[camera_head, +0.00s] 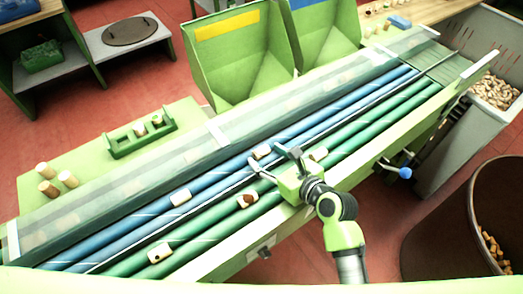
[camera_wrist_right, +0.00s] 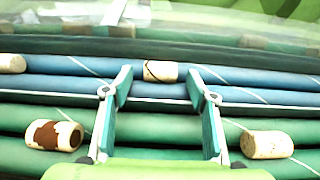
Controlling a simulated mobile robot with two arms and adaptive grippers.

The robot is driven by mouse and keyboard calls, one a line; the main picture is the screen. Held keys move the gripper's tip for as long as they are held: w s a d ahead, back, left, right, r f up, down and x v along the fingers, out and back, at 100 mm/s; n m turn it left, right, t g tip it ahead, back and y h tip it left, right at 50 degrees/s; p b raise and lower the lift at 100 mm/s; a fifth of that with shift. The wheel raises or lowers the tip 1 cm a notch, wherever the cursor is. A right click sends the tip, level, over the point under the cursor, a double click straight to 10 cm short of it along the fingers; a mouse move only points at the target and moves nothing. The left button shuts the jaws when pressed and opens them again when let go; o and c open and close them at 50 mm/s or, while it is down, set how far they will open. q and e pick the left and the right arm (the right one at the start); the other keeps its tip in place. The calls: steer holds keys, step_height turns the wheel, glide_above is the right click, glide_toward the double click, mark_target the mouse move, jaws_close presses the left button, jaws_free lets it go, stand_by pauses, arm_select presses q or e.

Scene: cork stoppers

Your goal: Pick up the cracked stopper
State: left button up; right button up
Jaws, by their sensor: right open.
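The cracked stopper (camera_head: 261,152) is a pale cork cylinder lying on the blue rollers of the sorting line. In the right wrist view it (camera_wrist_right: 160,71) shows a thin dark crack line along its side. My right gripper (camera_head: 267,157) is open and empty over the rollers, its fingers pointing at this stopper. In the right wrist view the stopper lies just beyond the fingertips, centred in the gap between them, apart from both. My left gripper is not in view.
A brown-patched stopper (camera_head: 247,201) and a plain one (camera_head: 318,154) lie on the green rollers (camera_head: 215,228) either side of my gripper. Another stopper (camera_head: 180,196) is on the blue rollers; one (camera_head: 159,252) is farther down. A clear cover (camera_head: 130,173) runs along the far side.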

steer(key=shift+x, duration=1.05)
steer(key=c, duration=0.8)
